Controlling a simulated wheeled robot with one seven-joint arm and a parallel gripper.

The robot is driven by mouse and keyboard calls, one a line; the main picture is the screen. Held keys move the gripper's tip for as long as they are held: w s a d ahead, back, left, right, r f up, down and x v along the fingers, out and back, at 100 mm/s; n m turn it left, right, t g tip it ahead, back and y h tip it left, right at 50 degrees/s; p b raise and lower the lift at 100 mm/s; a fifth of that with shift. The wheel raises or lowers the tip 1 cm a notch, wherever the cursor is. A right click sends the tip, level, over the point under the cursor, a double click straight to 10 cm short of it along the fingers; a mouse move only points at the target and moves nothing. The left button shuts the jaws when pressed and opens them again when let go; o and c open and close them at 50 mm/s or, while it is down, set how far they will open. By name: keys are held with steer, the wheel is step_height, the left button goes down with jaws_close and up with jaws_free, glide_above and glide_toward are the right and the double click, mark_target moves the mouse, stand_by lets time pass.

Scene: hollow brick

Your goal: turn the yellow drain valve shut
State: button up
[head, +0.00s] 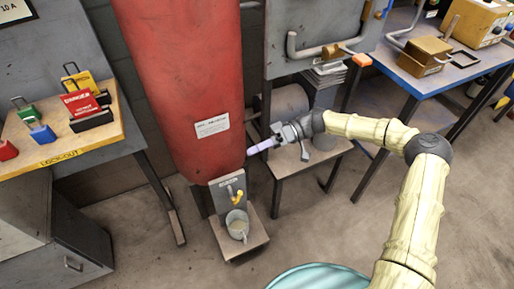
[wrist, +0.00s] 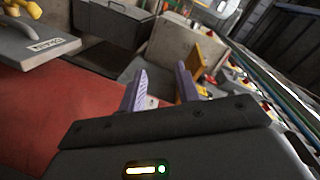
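The yellow drain valve (head: 237,196) sits on a grey labelled plate (head: 226,184) at the foot of the red tank (head: 190,85). A metal bucket (head: 238,228) stands below it on a small stand. My gripper (head: 251,150) is beside the tank's lower right side, above and right of the valve and apart from it. In the wrist view my gripper (wrist: 160,83) shows two purple fingers spread apart with nothing between them. A yellow part that looks like the valve handle (wrist: 25,8) shows at the upper left there, beside the labelled plate (wrist: 43,46).
A lock-out bench (head: 60,155) with padlocks and tags stands left. A small table (head: 305,165) stands under my forearm, right of the tank. A blue bench (head: 455,75) stands at the back right. A teal round thing (head: 315,278) is at the bottom edge. The right floor is clear.

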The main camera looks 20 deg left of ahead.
steer(key=c, duration=0.5)
steer(key=shift+s+f, duration=0.15)
steer(key=shift+s, duration=0.15)
jaws_close()
steer(key=s+d+f+m+t+h, duration=0.2)
steer(key=d+m+t+h, duration=0.15)
steer(key=d, duration=0.25)
steer(key=s+d+f+m+t+h, duration=0.2)
steer(key=s+d+h, duration=0.15)
steer(key=d, duration=0.25)
steer(key=s+d+r+m+t+h, duration=0.2)
steer(key=d+r+m+t, duration=0.2)
steer(key=d, duration=0.6)
steer(key=s+d+r+m+t+h, duration=0.2)
steer(key=d+r+m+t, duration=0.2)
steer(key=d, duration=0.5)
steer(key=shift+s+d+r+m+h, duration=0.15)
steer(key=shift+d+r+m+h, duration=0.25)
steer(key=shift+r+m, duration=0.5)
steer(key=shift+a, duration=0.15)
